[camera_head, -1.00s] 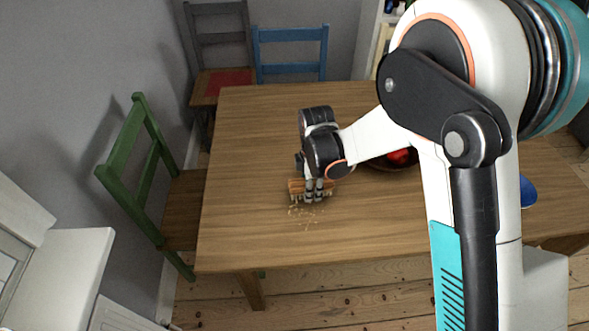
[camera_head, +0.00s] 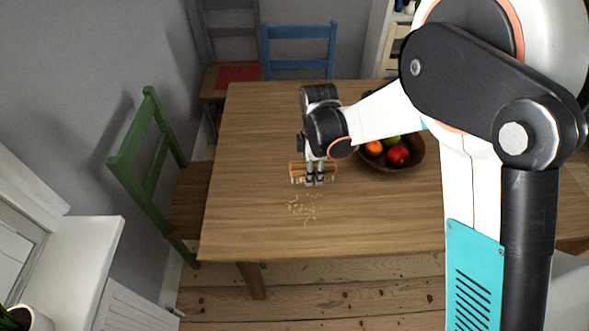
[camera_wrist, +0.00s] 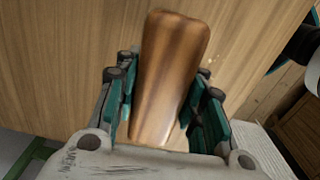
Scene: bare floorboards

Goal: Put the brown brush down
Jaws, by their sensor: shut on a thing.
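The brown brush (camera_head: 300,170) is in my gripper (camera_head: 315,180), just above or on the wooden table (camera_head: 250,220); I cannot tell if its bristles touch the top. In the wrist view, the brush's smooth wooden back (camera_wrist: 172,75) lies between the teal-padded fingers of my gripper (camera_wrist: 166,110), which are closed on both sides of it. Its pale bristles show below the wood in the head view and are hidden in the wrist view.
Small crumbs (camera_head: 305,207) lie on the table in front of the brush. A fruit bowl (camera_head: 415,163) with red, orange and green fruit stands right of my gripper. Green (camera_head: 150,165) and blue (camera_head: 300,48) chairs stand around the table. The table's left and front areas are clear.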

